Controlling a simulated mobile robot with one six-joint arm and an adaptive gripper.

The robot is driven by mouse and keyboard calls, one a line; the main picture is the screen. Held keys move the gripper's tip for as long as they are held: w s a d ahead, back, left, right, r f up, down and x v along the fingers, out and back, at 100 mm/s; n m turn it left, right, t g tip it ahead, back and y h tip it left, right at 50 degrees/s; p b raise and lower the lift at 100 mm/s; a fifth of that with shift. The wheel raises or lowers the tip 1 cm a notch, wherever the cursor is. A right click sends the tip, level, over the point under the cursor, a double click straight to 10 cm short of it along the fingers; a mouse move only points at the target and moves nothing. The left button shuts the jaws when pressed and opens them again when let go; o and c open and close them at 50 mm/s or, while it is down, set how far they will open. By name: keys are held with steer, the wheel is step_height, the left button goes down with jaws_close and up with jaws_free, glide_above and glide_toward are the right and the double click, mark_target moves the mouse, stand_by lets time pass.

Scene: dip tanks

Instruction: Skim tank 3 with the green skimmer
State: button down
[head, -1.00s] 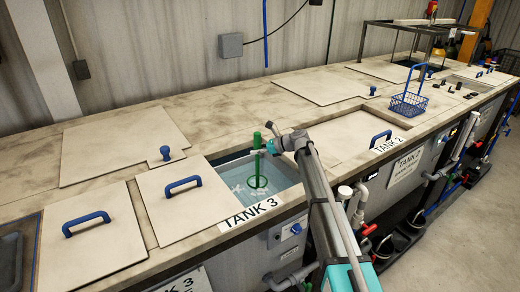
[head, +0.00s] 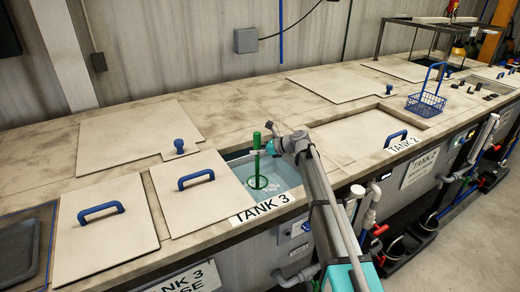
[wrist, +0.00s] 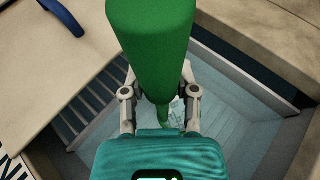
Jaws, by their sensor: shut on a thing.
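The green skimmer (head: 257,165) stands upright over tank 3 (head: 285,176), with its ring end down in the tank opening. My gripper (head: 268,147) is shut on the skimmer's handle, above the opening. In the wrist view the thick green handle (wrist: 152,50) fills the upper middle, between the fingers of my gripper (wrist: 160,110). The handle hides most of the skimmer's lower end there. Pale floating bits show beside it in the tank. The TANK 3 label (head: 262,207) is on the front rim.
A lid with a blue handle (head: 196,179) lies left of the opening, and another lid (head: 104,232) lies further left. A blue wire basket (head: 427,102) stands on the counter at the right, beyond the tank 2 lid (head: 358,138). A grey tray (head: 18,250) is at the far left.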

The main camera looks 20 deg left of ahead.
steer(key=s+a, duration=0.3)
steer(key=s, duration=0.1)
steer(key=shift+a, duration=0.35)
stand_by(0.3)
steer(key=shift+s+d, duration=0.1)
steer(key=shift+d, duration=0.05)
steer(key=shift+s+d, duration=0.25)
steer(key=shift+d, duration=0.8)
steer(key=shift+s+d, duration=0.3)
steer(key=shift+d, duration=0.75)
steer(key=shift+s+d, duration=0.25)
steer(key=shift+d, duration=0.8)
steer(key=shift+w+d, duration=0.1)
steer(key=shift+w, duration=0.05)
steer(key=w+d, duration=0.7)
steer(key=w, duration=0.1)
steer(key=shift+w+d, duration=0.35)
steer(key=shift+w, duration=0.05)
steer(key=shift+s, duration=0.1)
steer(key=s+a, duration=0.3)
steer(key=s, duration=0.6)
steer(key=shift+a, duration=0.2)
stand_by(0.4)
steer(key=shift+s, duration=0.1)
